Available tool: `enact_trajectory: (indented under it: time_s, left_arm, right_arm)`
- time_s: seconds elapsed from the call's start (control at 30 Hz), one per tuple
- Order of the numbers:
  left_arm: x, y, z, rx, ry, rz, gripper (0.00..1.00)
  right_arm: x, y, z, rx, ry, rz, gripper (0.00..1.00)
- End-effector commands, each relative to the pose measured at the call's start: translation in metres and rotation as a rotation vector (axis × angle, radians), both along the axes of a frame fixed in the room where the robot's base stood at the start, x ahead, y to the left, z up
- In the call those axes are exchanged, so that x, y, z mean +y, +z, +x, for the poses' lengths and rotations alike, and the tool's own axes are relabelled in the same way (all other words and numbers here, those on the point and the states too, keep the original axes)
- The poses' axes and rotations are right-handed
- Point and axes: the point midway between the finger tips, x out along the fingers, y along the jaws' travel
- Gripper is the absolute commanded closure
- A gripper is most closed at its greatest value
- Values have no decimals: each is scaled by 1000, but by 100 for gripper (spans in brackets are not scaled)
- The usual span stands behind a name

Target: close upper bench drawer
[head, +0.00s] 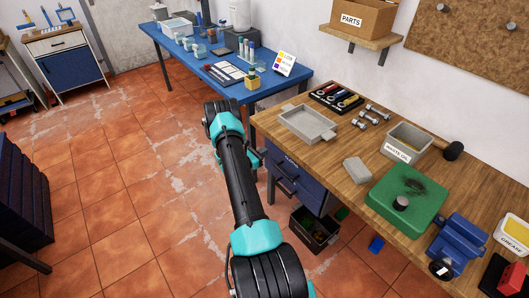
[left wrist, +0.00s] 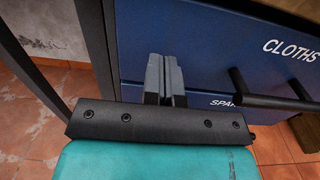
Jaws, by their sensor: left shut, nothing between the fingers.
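The upper bench drawer (left wrist: 205,40), dark blue and marked CLOTHS, fills much of the left wrist view. Its dark bar handle (left wrist: 272,101) is to the right of my fingers. The lower drawer (left wrist: 215,101), with a partly hidden label, is below it. My left gripper (left wrist: 164,60) is shut and empty, its grey fingers in front of the blue drawer front; I cannot tell if they touch it. In the head view the drawers (head: 299,185) are under the wooden bench, partly behind my left arm. How far the upper drawer stands out is unclear. My right gripper is out of sight.
A dark crate (head: 313,232) is on the floor below. A blue table (head: 222,62) stands beyond. The tiled floor to the left is mostly clear.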

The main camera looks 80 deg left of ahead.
Motion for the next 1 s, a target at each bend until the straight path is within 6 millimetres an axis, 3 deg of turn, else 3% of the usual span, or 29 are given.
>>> enact_trajectory:
  time_s: [0.17, 0.6, 1.0]
  left_arm:
    - [-14, 0, -15, 0, -12, -1, 100]
    - [-48, 0, -88, 0, -11, -1, 100]
    - [-55, 0, -101, 0, -13, 0, 100]
  right_arm:
    - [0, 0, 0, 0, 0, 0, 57]
    - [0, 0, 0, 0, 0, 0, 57]
    - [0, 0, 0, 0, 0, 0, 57]
